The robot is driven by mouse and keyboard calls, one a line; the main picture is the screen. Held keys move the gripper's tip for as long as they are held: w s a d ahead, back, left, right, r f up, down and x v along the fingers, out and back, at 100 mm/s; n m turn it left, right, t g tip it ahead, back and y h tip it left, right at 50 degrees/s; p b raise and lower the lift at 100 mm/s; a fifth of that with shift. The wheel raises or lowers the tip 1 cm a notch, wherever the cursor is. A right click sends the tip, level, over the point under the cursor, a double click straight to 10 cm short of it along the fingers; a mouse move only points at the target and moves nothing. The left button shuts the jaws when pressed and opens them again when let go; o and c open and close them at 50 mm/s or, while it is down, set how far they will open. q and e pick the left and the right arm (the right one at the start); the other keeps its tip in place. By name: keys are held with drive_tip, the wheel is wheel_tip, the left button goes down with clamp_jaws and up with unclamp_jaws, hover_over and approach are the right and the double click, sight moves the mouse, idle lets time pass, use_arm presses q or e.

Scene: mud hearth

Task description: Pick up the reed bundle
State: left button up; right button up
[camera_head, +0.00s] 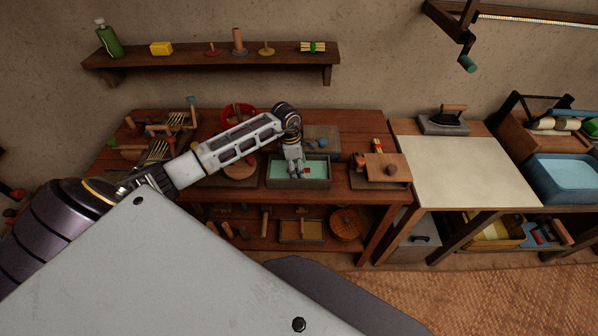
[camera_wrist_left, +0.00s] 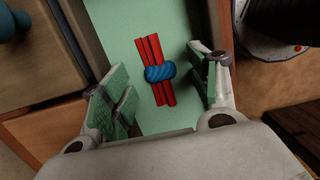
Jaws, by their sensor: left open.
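The reed bundle (camera_wrist_left: 149,49), several red sticks tied with a blue band, lies in a green-lined tray (camera_wrist_left: 105,25) in the left wrist view. In the head view a small red part of it (camera_head: 307,170) shows in the wooden tray (camera_head: 318,185); the rest is hidden by my gripper. My left gripper (camera_head: 296,174) points down over the tray. In the left wrist view its open green-padded fingers (camera_wrist_left: 163,88) stand on either side of the bundle, with gaps between. My right gripper is not in view.
Clutter surrounds the tray on the wooden table: a red bowl (camera_head: 238,113) behind, a wooden board (camera_head: 390,171) to the right, and forks (camera_head: 158,151) to the left. Another green-and-yellow bundle (camera_head: 312,47) lies on the wall shelf (camera_head: 215,57). The pale tabletop (camera_head: 460,170) at right is mostly clear.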

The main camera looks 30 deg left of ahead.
use_arm(q)
drive_tip(key=shift+f, duration=0.65)
drive_tip(key=c, duration=1.1)
drive_tip(key=shift+r, duration=0.15)
wheel_tip(320, 180, up, 10)
drive_tip(key=b, duration=0.1)
idle(0.4)
